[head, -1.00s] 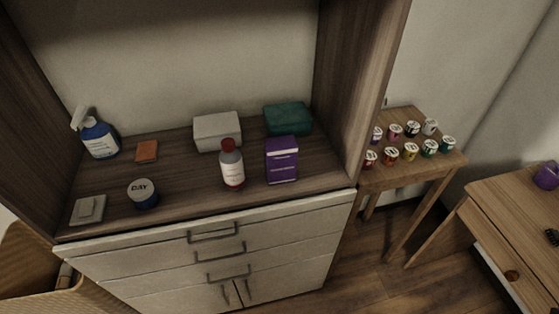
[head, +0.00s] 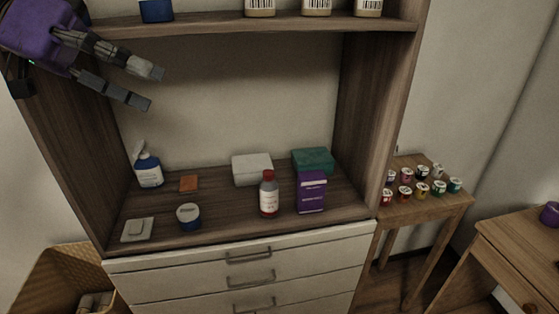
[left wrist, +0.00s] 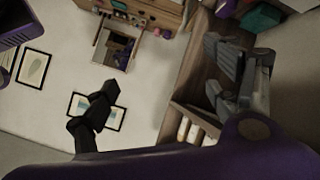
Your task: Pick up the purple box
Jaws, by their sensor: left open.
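The purple box (head: 311,192) stands upright near the front right of the cabinet's counter in the head view, just right of a red-capped bottle (head: 269,194). My left gripper (head: 146,88) is at the upper left of the head view, open and empty, above the counter's left part and well apart from the box. In the left wrist view its two fingers (left wrist: 160,85) are spread wide with nothing between them. A small purple patch (left wrist: 226,8) at the top edge there may be the box; I cannot tell. My right gripper is not in view.
On the counter (head: 235,217) stand a white box (head: 252,168), a green box (head: 313,160), a blue spray bottle (head: 148,172) and a round tin (head: 189,216). An upper shelf (head: 215,25) holds jars. A side table (head: 420,212) with several cups stands right.

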